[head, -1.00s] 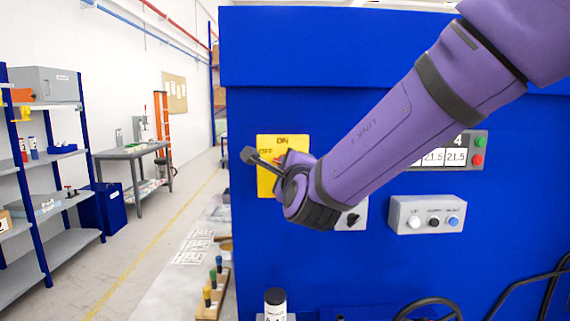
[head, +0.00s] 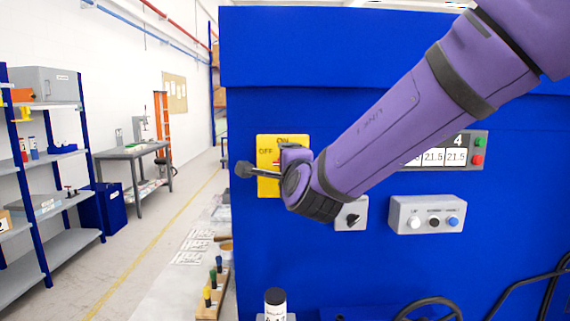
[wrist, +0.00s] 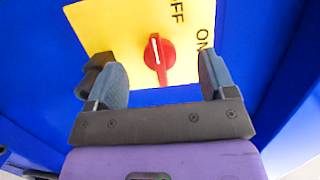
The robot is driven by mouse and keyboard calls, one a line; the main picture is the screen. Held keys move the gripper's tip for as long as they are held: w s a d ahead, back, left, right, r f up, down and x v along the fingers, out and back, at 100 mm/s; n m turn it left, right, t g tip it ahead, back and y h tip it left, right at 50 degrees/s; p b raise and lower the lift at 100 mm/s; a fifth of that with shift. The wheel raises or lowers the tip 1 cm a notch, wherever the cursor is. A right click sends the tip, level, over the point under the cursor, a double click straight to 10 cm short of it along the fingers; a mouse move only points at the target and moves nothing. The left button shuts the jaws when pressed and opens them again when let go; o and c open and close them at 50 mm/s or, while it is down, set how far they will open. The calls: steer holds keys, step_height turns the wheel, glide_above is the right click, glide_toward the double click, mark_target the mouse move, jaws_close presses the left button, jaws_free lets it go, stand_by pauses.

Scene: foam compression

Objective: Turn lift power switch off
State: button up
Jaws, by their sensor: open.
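The lift power switch is a red rotary knob (wrist: 159,57) on a yellow plate (head: 267,146) marked ON and OFF, fixed to the blue machine. In the wrist view the yellow plate (wrist: 110,28) fills the top middle, and the knob's white mark points toward its upper end, between the fingers' lines. My gripper (wrist: 165,82) is open, with one finger on each side of the knob and nothing held. No contact with the knob is visible. In the head view my gripper (head: 262,170) is in front of the plate, and my wrist hides most of the knob.
A grey box with several buttons (head: 428,215) and a small black selector switch (head: 350,214) are to the right of the plate. A display panel (head: 456,150) is partly behind my arm. A black-capped bottle (head: 275,303) stands below. The aisle at left is open.

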steer(key=shift+s, duration=0.15)
stand_by(0.4)
steer(key=s, duration=0.6)
steer(key=shift+s, duration=0.35)
steer(key=shift+a, duration=0.1)
stand_by(0.3)
steer(key=s+d+m+g+h, duration=0.2)
steer(key=d+m+h, duration=0.3)
steer(key=d+m, duration=0.55)
steer(key=s+d+m+g+h, duration=0.2)
steer(key=d+m+g+h, duration=0.15)
steer(key=d+m, duration=0.7)
steer(key=s+d+f+m+g+h, duration=0.1)
steer(key=s+d+f+m+g, duration=0.2)
steer(key=s+d+m+g, duration=0.75)
steer(key=s+a+f+m+t+y, duration=0.1)
steer(key=s+a+m+y, duration=0.1)
steer(key=m, duration=1)
steer(key=s+a+f+m+t+y, duration=0.2)
steer(key=s+m, duration=0.5)
steer(key=m, duration=0.5)
steer(key=a+y, duration=0.1)
steer(key=y, duration=0.1)
steer(key=shift+y, duration=0.35)
